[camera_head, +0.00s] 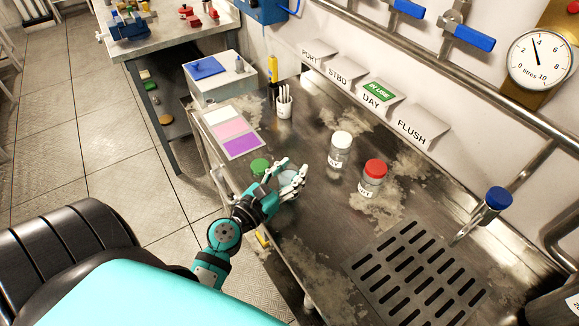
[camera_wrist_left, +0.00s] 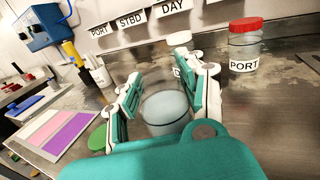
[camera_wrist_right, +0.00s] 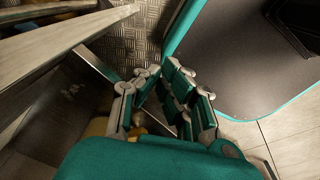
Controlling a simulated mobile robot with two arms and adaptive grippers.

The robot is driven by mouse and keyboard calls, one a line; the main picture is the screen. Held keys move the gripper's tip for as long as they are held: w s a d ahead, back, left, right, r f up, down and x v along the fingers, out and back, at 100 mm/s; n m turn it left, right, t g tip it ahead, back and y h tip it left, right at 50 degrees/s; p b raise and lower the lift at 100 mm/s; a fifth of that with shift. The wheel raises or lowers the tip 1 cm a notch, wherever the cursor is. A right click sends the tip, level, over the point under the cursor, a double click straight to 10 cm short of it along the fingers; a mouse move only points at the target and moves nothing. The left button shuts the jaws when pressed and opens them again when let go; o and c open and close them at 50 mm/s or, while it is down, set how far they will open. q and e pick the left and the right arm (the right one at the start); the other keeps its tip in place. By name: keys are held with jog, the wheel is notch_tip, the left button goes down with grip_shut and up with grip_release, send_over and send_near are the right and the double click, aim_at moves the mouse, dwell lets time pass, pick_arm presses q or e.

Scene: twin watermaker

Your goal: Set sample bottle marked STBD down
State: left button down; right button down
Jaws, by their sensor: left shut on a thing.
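My left gripper (camera_head: 290,180) is shut on a clear sample bottle over the left part of the steel bench. In the left wrist view the bottle (camera_wrist_left: 166,108) is between the fingers, with pale liquid inside. No label on it is readable, and I cannot tell whether its base touches the bench. A green lid (camera_head: 260,167) is beside the gripper. It also shows left of the fingers in the left wrist view (camera_wrist_left: 97,138). My right gripper (camera_wrist_right: 161,70) is away from the bench top, its fingertips close together, with nothing visible between them.
A white-capped bottle (camera_head: 341,150) and a red-capped bottle marked PORT (camera_head: 371,182) stand right of my left gripper. Signs PORT, STBD (camera_head: 341,76), DAY and FLUSH line the back. A colour card (camera_head: 232,130), a cup of sticks (camera_head: 284,107) and a drain grate (camera_head: 417,268) are around.

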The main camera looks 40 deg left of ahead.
pick_arm(q)
jog(key=shift+f, duration=0.1)
jog(key=c, duration=0.8)
grip_release()
jog(key=shift+o, duration=0.3)
jog(key=shift+r, duration=0.25)
jog(key=shift+s+f, duration=0.2)
jog(key=shift+s, duration=0.15)
jog(key=s+b, duration=0.6)
jog(key=s, duration=0.5)
jog(key=shift+s+a+r, duration=0.15)
jog(key=shift+s+a, duration=0.05)
jog(key=shift+a, duration=0.05)
